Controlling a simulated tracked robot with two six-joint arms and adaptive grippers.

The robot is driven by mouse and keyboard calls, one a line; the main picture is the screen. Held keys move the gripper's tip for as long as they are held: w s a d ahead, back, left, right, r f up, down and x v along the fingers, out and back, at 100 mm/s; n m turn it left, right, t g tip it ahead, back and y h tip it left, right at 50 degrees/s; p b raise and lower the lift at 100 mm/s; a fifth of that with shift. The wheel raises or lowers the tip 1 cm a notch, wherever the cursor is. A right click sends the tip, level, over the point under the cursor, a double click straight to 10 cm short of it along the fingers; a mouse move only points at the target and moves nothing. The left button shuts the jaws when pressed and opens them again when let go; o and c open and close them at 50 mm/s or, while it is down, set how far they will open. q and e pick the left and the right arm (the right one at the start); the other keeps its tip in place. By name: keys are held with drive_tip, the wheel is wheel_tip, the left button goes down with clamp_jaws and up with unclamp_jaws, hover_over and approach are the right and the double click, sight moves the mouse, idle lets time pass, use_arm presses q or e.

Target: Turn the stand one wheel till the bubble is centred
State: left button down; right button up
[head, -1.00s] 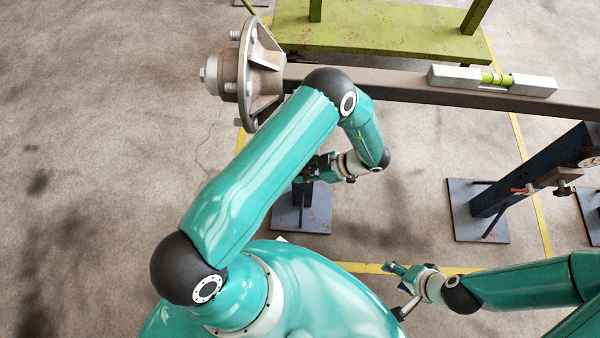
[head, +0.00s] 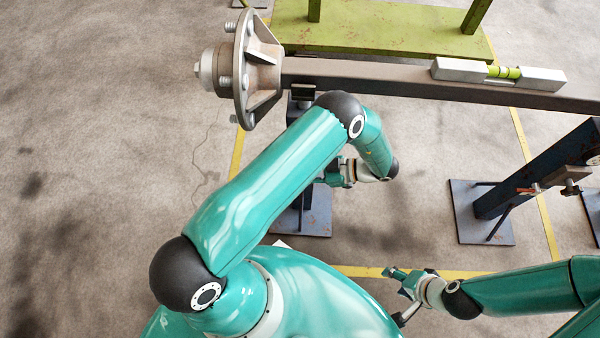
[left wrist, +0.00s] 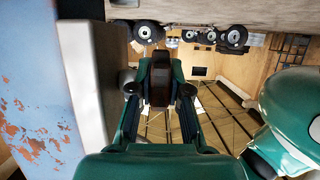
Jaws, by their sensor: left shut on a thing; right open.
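The spirit level (head: 458,69) lies on the axle beam (head: 385,82). Its yellow-green vial (head: 504,72) shows, but the bubble is too small to read. Stand one (head: 313,222) is the blue post and foot plate under the hub end; my left arm covers much of it. My left gripper (head: 338,174) is beside the post, partly hidden by my arm. In the left wrist view, its jaws (left wrist: 159,95) are shut on a dark part, apparently the wheel of stand one (left wrist: 160,82). My right gripper (head: 402,284) is open and empty, low over the floor.
The hub flange (head: 243,70) is at the beam's left end. A second blue stand (head: 540,165) is at right. A green bench (head: 375,32) stands behind the beam. Rusty blue metal (left wrist: 35,110) is close at left in the left wrist view. The floor at left is clear.

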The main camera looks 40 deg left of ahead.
use_arm(q)
drive_tip(key=c, duration=1.4)
unclamp_jaws()
drive_tip(key=shift+s+f, duration=0.2)
drive_tip(key=shift+r, duration=0.1)
drive_tip(key=shift+w, duration=0.1)
drive_tip(key=v, duration=1.2)
